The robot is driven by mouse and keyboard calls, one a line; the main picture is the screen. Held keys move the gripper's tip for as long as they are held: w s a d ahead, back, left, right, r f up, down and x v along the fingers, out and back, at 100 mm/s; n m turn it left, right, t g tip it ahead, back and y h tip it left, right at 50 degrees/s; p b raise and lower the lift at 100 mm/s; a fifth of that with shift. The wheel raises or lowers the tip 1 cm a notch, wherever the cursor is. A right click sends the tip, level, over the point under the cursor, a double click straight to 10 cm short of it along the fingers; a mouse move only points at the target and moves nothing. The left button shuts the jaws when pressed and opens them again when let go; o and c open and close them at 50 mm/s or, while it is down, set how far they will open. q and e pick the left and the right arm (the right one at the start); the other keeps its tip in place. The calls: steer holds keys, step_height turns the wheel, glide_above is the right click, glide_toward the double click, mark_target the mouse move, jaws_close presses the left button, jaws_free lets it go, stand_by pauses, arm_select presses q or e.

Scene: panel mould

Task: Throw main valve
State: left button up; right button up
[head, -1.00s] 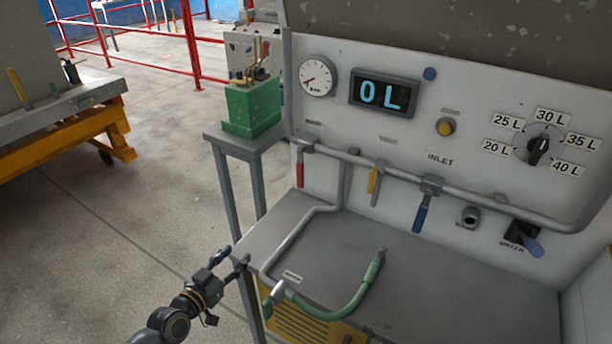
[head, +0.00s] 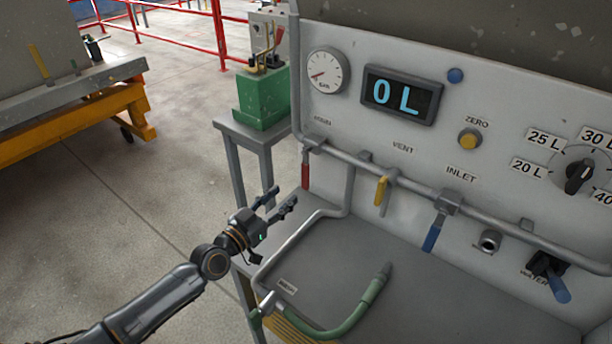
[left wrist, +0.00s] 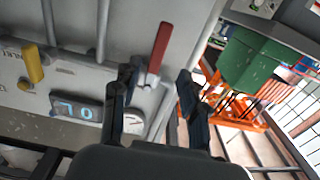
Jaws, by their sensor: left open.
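A red lever (head: 306,170) hangs down from the left end of the grey pipe on the panel; the small label above it is too blurred to read surely. Also on this pipe are a yellow lever (head: 381,190) and a blue lever (head: 434,233) under INLET. My left gripper (head: 278,201) is open and empty, left of and below the red lever, apart from it. In the left wrist view the red lever (left wrist: 160,46) shows between and beyond the two fingertips (left wrist: 157,75). My right gripper is out of view.
The panel has a gauge (head: 325,71), a display (head: 401,94) reading 0 L and a dial (head: 579,176). A green hose (head: 350,318) lies on the grey bench top (head: 400,295). A green box (head: 263,97) stands on a side stand left of the panel.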

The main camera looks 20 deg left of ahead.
mark_target(304, 179)
arm_select(q)
steer(key=b+x, duration=0.1)
steer(key=x, duration=0.9)
steer(key=shift+w+d+f, duration=0.1)
steer(key=shift+w+f, duration=0.1)
jaws_close()
